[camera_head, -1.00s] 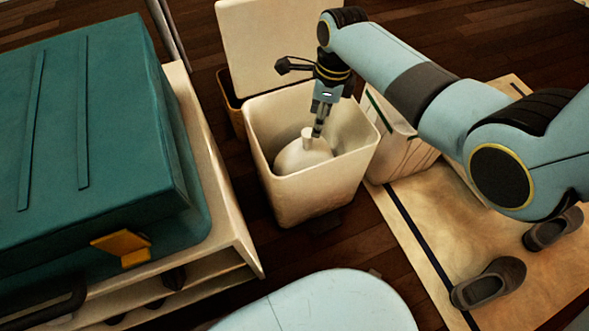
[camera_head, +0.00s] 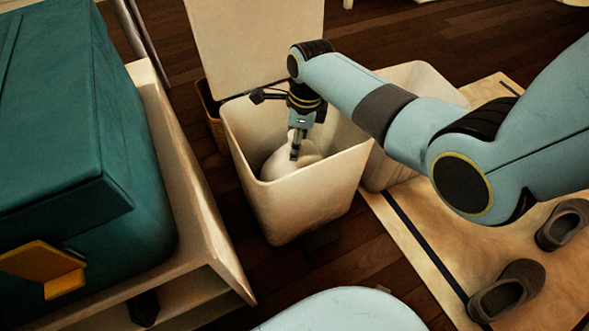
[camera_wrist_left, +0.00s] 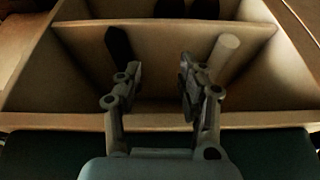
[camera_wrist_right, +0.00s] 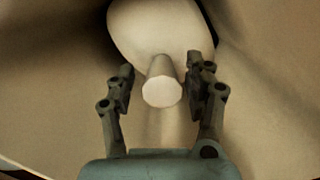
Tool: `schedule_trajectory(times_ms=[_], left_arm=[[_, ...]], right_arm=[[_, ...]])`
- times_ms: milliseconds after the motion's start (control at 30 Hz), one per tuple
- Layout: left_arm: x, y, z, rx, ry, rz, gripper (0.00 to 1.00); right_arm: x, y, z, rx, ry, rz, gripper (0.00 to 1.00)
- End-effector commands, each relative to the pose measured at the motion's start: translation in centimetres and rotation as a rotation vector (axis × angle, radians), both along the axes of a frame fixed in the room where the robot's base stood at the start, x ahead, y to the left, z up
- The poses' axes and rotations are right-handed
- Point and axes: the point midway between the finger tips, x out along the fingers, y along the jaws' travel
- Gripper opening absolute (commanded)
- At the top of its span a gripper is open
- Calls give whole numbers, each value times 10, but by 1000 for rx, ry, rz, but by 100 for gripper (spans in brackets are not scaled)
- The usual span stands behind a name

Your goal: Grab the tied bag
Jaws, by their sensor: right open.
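The tied bag is a rounded cream-white bundle with a stubby knotted neck. In the head view the bag (camera_head: 277,165) lies inside an open cream bin (camera_head: 312,195). My right gripper (camera_head: 297,150) points down into the bin at the bag's neck and hides part of it. In the right wrist view the bag (camera_wrist_right: 150,28) has its neck between the two open fingers of my right gripper (camera_wrist_right: 160,85), with gaps on both sides. My left gripper (camera_wrist_left: 160,85) is open and empty in the left wrist view, in front of a wooden shelf unit.
The bin's lid (camera_head: 255,45) stands raised at the back. A teal suitcase (camera_head: 70,150) lies on a wooden shelf unit (camera_head: 205,225) at left. A second pale bin (camera_head: 425,80) stands close on the right. Dark shoes (camera_head: 505,290) rest on a mat (camera_head: 410,215).

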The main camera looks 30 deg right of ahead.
Motion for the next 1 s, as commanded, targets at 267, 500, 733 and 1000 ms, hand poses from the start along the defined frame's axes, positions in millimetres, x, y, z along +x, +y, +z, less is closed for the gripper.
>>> schedule_trajectory(times_ms=[267, 500, 733, 1000], left_arm=[[10, 0, -24, -3, -122, 1, 40], [11, 0, -24, -2, -136, 2, 40], [11, 0, -24, -2, -136, 2, 40], [11, 0, -24, -3, -136, 1, 40]], right_arm=[[3, 1, -13, -1, -4, 1, 53], [4, 1, -12, -1, -6, 0, 53], [3, 1, -12, -1, -5, 0, 28], [3, 1, -13, -1, -4, 1, 0]])
